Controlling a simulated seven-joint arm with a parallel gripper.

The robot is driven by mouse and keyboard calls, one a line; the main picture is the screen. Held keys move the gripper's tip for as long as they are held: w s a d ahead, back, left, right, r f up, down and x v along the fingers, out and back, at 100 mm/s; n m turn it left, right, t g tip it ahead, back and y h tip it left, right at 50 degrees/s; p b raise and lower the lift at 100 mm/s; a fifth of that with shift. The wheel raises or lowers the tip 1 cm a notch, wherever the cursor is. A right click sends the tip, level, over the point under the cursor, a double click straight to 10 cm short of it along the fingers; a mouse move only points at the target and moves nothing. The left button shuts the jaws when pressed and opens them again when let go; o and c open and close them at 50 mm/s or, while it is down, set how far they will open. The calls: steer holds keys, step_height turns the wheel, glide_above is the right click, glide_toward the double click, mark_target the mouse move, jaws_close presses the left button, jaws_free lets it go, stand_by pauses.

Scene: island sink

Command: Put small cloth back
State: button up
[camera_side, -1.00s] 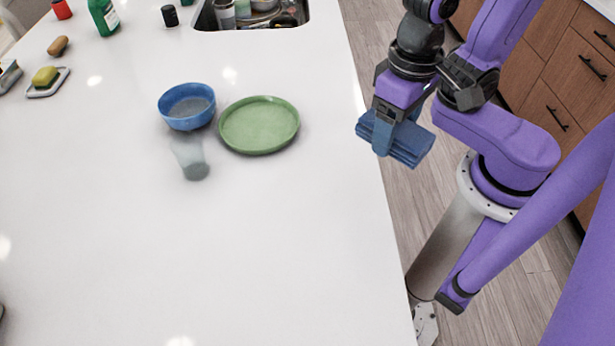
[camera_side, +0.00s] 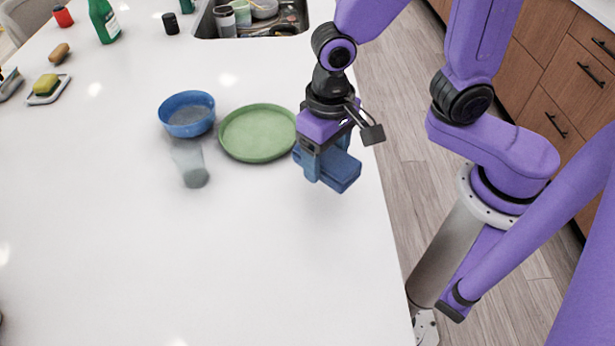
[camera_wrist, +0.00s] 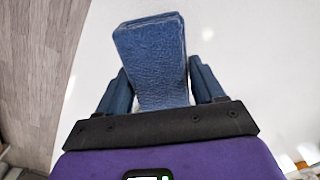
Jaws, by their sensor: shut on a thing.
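The small cloth (camera_side: 341,172) is blue and folded into a thick pad. My gripper (camera_side: 325,168) is shut on it near the counter's right edge, just right of the green plate. The cloth appears to be above the white counter, but the exact gap is hard to tell. In the wrist view the cloth (camera_wrist: 152,62) sticks out between the two blue fingers of my gripper (camera_wrist: 157,92). The part of the cloth low between the fingers is hidden by the gripper body.
On the white counter (camera_side: 220,270) stand a green plate (camera_side: 258,134), a blue bowl (camera_side: 187,114) and a clear cup (camera_side: 191,164). A sink (camera_side: 255,18) holding dishes is at the back. A sponge on a dish (camera_side: 46,88) lies far left. The front counter is clear.

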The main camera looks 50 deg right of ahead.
mark_target(307, 193)
steer(key=shift+w+a+f, duration=0.3)
steer(key=shift+w+f, duration=0.1)
steer(key=shift+f, duration=0.2)
steer(key=shift+w+a+f, duration=0.25)
steer(key=shift+w+f, duration=0.15)
steer(key=shift+f, duration=0.15)
steer(key=shift+w+a+f, duration=0.3)
steer(key=shift+w+f, duration=0.1)
steer(key=shift+f, duration=0.2)
steer(key=shift+w+a+f, duration=0.1)
steer(key=shift+f, duration=1.55)
steer(key=shift+f, duration=0.15)
steer(key=o, duration=0.9)
steer(key=shift+o, duration=0.2)
step_height(307, 193, up, 12)
steer(key=shift+r, duration=0.15)
steer(key=s+d+n, duration=1.2)
steer(key=d, duration=0.3)
steer(key=shift+d+n, duration=0.2)
steer(key=shift+n, duration=0.1)
